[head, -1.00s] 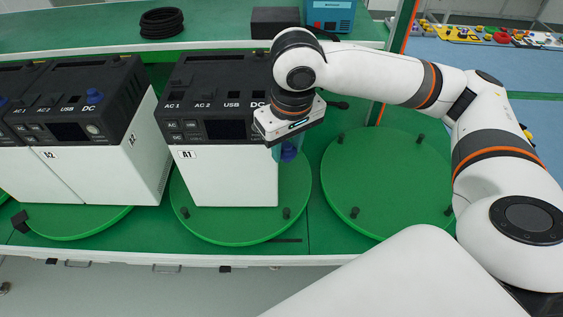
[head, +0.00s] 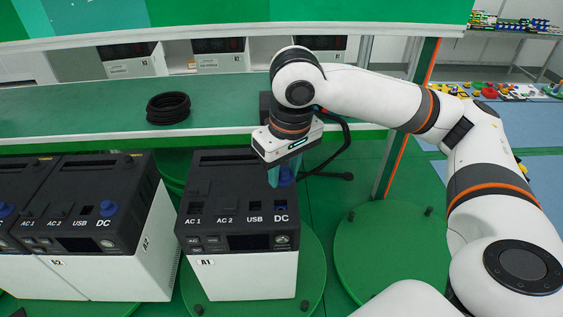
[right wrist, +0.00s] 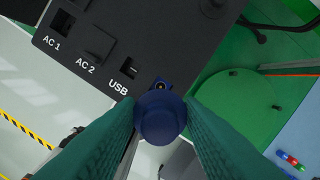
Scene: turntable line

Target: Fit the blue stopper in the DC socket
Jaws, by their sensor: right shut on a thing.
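My right gripper (head: 286,172) is shut on the blue stopper (head: 286,177), above the right part of unit A1's black top. In the right wrist view the stopper (right wrist: 160,117) sits between the two green fingers (right wrist: 160,130), its round end facing the camera. The DC socket (head: 281,205) of unit A1 (head: 240,275) is visible in the head view, just below the stopper in the picture. A gap between stopper and socket cannot be judged exactly. My left gripper is out of view.
Unit A2 (head: 150,240) stands left of A1, with a blue stopper (head: 106,208) at its DC position. A1 stands on a green turntable (head: 312,275); an empty turntable (head: 385,250) with pegs is to the right. A black cable coil (head: 168,107) lies on the back shelf.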

